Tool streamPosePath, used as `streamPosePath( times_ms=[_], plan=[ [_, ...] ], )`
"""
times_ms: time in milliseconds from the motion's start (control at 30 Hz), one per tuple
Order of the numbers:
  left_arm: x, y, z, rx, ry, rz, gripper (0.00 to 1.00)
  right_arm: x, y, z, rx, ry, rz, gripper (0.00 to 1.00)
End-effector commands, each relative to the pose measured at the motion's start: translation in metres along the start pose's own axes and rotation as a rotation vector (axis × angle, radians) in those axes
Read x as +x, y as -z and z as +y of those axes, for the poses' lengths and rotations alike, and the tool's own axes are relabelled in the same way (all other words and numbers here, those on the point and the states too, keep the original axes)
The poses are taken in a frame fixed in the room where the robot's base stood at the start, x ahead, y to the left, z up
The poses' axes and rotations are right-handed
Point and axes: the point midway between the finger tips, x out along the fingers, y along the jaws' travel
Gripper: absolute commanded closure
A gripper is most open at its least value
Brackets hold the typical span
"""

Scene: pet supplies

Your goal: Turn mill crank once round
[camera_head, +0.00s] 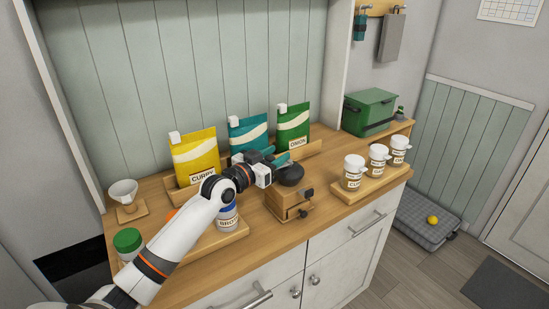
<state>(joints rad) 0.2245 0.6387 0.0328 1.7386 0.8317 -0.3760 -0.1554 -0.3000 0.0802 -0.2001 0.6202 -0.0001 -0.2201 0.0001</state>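The mill (287,202) is a small wooden box with a dark bowl-shaped top (291,175) and a small drawer low at its front. It stands upright near the middle of the wooden counter. Small dark parts show at its front right; I cannot tell if one belongs to the crank. My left gripper (279,163) reaches in from the left and is at the mill's top, at its upper left side. Its fingertips are small and overlap the mill and the pouches behind, so its opening and any hold on the crank are unclear. My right gripper is out of view.
Yellow (195,155), teal (249,134) and green (293,127) pouches stand behind. Labelled white jars stand on a wooden tray (371,183) at right. A green box (370,112) is at the back right. A green-lidded jar (128,242) and white cup (123,192) are left.

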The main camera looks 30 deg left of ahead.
Motion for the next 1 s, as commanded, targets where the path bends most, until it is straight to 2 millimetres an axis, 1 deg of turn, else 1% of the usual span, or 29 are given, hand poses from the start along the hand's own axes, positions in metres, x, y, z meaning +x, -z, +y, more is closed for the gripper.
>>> streamPosePath(
  times_ms=[300,433,567,800,900,1000],
  plan=[
    [-0.001,0.003,-0.001,0.000,0.001,0.006,0.52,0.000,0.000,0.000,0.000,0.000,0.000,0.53],
    [-0.009,0.005,-0.001,0.000,0.001,0.007,0.52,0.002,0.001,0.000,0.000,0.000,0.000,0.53],
    [-0.028,0.006,-0.001,0.003,0.001,0.008,0.52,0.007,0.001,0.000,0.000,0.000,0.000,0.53],
    [-0.076,0.006,-0.001,0.001,0.001,0.008,0.52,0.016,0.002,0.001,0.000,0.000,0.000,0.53],
    [-0.093,0.005,-0.001,0.002,0.002,0.008,0.52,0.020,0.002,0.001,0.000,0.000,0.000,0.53],
    [-0.105,0.005,-0.001,0.000,0.001,0.007,0.52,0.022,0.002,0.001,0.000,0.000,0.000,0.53]
  ],
)
